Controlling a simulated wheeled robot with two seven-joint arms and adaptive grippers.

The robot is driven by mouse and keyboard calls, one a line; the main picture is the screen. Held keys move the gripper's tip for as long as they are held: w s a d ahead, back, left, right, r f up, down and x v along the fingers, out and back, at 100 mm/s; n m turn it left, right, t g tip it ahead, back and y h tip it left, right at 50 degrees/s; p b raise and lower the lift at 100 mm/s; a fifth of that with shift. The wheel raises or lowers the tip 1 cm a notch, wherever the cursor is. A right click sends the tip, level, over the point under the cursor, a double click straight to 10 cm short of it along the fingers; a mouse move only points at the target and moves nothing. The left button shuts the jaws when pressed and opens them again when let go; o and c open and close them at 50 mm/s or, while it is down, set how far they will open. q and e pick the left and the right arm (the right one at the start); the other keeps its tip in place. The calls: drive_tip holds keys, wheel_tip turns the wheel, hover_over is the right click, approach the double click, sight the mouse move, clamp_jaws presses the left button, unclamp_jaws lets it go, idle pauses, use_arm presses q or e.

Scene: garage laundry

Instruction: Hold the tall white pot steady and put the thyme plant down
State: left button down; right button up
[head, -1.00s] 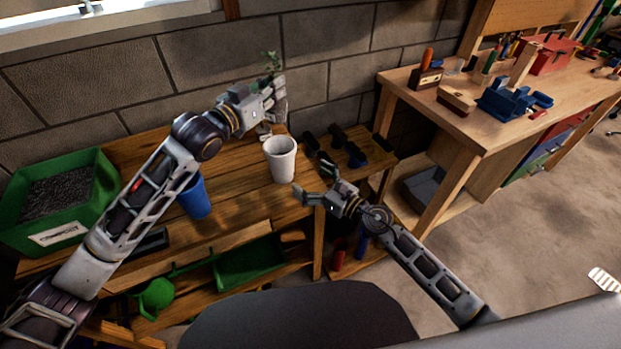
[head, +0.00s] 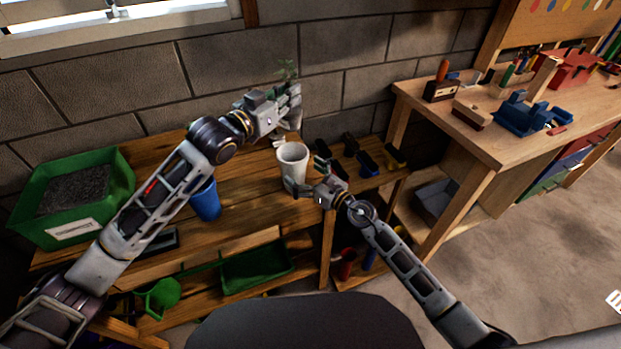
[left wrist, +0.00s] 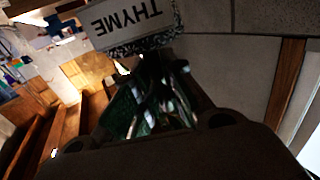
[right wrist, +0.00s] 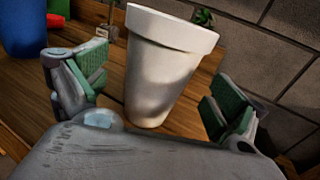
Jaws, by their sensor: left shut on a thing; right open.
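The tall white pot (head: 292,167) stands upright on the wooden bench. My right gripper (right wrist: 155,85) is open, with its green-padded fingers on either side of the pot in the right wrist view; gaps show between pads and pot. My left gripper (head: 284,106) is shut on the thyme plant (head: 286,70), up behind the pot near the wall. Its leaves rise above the fingers. In the left wrist view its white THYME label (left wrist: 130,20) is upside down. The fingers hide most of the plant's lower part in the head view.
A green bin of dark soil (head: 120,170) is at the far left. Several small dark items (head: 368,163) lie right of the pot. The block wall (head: 345,85) is close behind.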

sight(284, 120)
drive_tip(key=shift+x, duration=2.25)
drive_tip(key=c, duration=1.2)
use_arm(q)
drive_tip(key=shift+s+f, duration=0.1)
drive_tip(key=shift+f, duration=0.35)
drive_tip(key=f, duration=0.1)
drive_tip(key=d+f+n+t+y, duration=0.1)
drive_tip(key=f+n+y, duration=0.1)
drive_tip(key=shift+s+d+f+t, duration=0.35)
drive_tip(key=shift+s+f+t, duration=0.05)
drive_tip(key=shift+w+a+f+n+t+y, duration=0.1)
drive_tip(key=shift+w+a+n+t+y, duration=0.15)
drive_tip(key=shift+a+y, duration=0.2)
drive_tip(key=shift+w+a+f+n+t+y, duration=0.15)
drive_tip(key=shift+w+a+n+y, duration=0.1)
drive_tip(key=shift+a+y, duration=0.2)
